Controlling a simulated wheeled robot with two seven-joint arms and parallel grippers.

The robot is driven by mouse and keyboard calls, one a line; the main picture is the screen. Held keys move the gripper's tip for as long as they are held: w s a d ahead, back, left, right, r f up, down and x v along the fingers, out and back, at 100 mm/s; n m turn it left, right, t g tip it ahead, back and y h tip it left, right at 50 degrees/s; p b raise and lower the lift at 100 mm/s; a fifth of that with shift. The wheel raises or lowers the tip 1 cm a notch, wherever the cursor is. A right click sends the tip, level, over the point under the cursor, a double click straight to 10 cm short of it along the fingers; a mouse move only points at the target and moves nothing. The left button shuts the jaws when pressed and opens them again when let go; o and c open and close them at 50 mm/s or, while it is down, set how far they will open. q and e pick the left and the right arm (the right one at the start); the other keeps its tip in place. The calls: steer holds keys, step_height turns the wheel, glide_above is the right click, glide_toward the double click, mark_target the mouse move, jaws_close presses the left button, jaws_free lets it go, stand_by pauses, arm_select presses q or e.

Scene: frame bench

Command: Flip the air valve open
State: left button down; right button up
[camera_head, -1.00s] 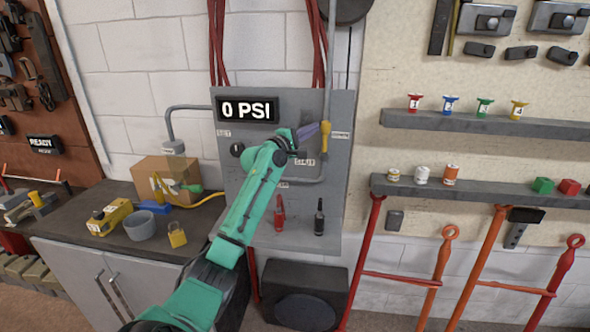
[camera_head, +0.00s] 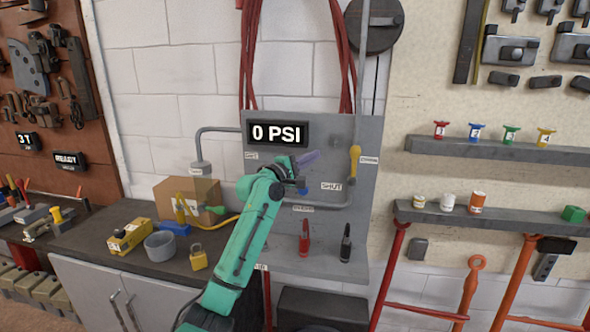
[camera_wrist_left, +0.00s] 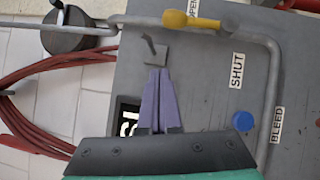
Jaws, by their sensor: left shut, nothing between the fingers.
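The yellow valve handle (camera_head: 354,160) sits on the grey pipe at the right side of the grey panel (camera_head: 365,215) and lies along the pipe's vertical run. A SHUT label (camera_head: 332,186) is at its lower left and another label (camera_head: 370,160) is at its right. In the left wrist view the handle (camera_wrist_left: 190,20) is beyond the fingertips, apart from them. My left gripper (camera_head: 312,157) is shut and empty, with purple fingers, left of the handle in the head view. Its fingers (camera_wrist_left: 158,75) end at a small grey fitting in the wrist view. My right gripper is out of view.
The 0 PSI display (camera_head: 279,133) and red hoses (camera_head: 345,60) are above and around my arm. A blue knob (camera_wrist_left: 243,121) is near the BLEED label. Red and black tools hang low on the panel. The bench (camera_head: 90,235) at left holds a box, bowl and padlock.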

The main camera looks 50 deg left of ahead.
arm_select(q)
steer(key=s+b, duration=0.1)
steer(key=s, duration=0.1)
steer(key=s+d, duration=0.1)
steer(key=shift+s+d+f+b, duration=0.1)
steer(key=shift+s+d+b, duration=0.1)
steer(key=shift+s+b, duration=0.2)
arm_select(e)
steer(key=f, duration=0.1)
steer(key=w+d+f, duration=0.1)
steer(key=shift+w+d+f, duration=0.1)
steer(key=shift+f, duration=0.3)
arm_select(q)
steer(key=shift+f, duration=0.1)
